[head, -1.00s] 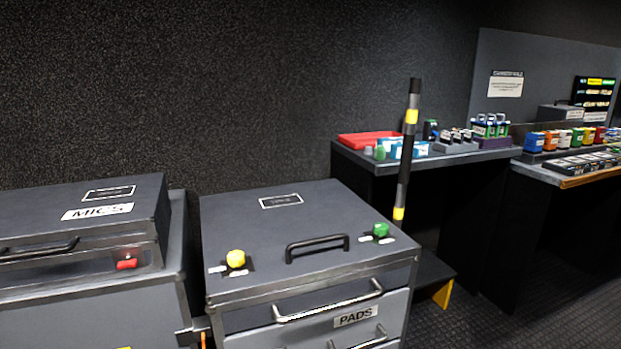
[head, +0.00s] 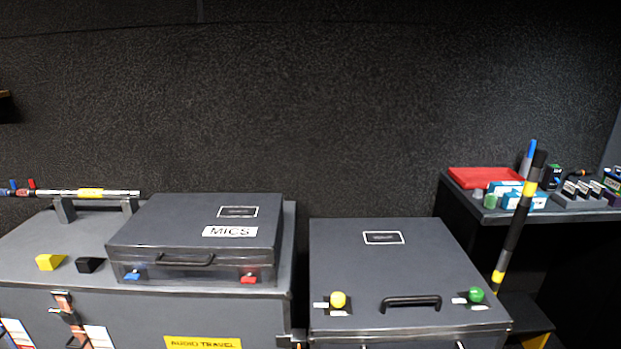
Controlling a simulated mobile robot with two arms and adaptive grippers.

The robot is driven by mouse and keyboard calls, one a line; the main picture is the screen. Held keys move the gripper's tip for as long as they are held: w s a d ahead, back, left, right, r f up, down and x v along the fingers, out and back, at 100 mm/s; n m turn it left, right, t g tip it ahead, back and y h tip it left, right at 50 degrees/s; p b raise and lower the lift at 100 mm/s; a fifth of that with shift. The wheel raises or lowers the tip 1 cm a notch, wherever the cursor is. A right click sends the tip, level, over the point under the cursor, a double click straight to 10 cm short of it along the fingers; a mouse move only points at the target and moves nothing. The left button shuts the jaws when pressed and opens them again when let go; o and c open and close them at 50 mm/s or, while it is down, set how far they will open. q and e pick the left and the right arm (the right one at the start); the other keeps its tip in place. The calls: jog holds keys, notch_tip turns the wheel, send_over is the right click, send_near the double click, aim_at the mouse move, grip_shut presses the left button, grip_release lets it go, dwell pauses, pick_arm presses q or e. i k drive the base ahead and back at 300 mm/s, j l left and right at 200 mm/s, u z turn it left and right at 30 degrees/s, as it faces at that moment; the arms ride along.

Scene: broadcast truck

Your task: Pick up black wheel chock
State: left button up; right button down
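The black wheel chock (head: 91,265) is a small black block on the top of the grey audio travel case (head: 60,226), at the left of the head view. It sits near the case's front edge. A yellow chock (head: 50,262) lies just left of it, with a small gap between them. The MICS case (head: 195,232) stands close to its right. Neither of my grippers shows in the head view.
Right of the MICS case is a grey cabinet (head: 350,265) with yellow and green knobs and a black handle. A striped pole (head: 520,220) leans beside a table with a red tray (head: 485,177).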

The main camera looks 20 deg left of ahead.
aim_at(84, 265)
jog(key=u, duration=2.05)
